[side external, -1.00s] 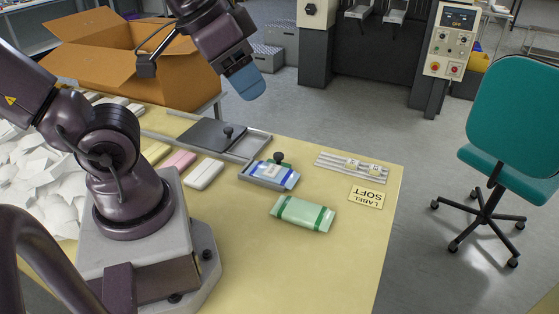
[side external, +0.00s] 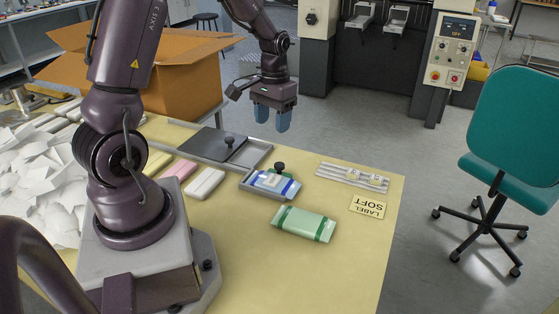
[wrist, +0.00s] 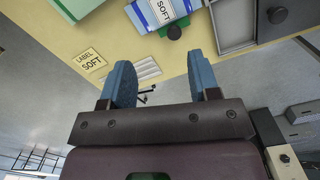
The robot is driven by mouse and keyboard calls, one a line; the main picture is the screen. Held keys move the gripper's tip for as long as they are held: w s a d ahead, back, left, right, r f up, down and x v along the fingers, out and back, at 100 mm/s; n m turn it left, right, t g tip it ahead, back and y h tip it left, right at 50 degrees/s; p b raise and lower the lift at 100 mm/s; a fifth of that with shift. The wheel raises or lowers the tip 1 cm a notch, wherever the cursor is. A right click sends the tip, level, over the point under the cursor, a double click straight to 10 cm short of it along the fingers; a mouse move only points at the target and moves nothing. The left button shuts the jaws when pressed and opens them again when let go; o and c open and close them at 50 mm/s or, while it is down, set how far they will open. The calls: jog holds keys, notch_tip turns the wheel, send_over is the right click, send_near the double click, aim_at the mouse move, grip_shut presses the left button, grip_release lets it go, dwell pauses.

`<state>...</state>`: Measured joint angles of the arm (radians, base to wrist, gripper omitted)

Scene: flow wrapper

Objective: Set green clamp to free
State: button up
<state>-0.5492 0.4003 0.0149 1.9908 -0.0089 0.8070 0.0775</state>
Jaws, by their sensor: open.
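The green clamp (wrist: 175,31), with a dark round knob, sits at the far edge of the small grey tray (wrist: 139,18). In the side view its black knob (side external: 280,167) stands at the back of the tray, with most of the green part hidden. A blue-striped white pack (side external: 272,181) lies in the tray beside the clamp and has a SOFT label in the wrist view. My gripper (side external: 273,121) is open and empty, its blue fingers pointing down above and beyond the clamp. The fingers (wrist: 160,78) are clear of everything.
A green-and-white pack (side external: 304,224) lies in front. A LABEL SOFT card (side external: 367,206) and a rack with small pieces (side external: 352,177) are to the right. The front-right table is clear.

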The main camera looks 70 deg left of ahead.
aim_at(279, 164)
jog(key=shift+t, duration=0.3)
jog(key=w+a+f, duration=0.1)
jog(key=f, duration=0.4)
jog(key=w+a+f, duration=0.1)
jog(key=f, duration=0.4)
jog(key=w+a+f, duration=0.1)
jog(key=f, duration=0.4)
jog(key=shift+a, duration=0.35)
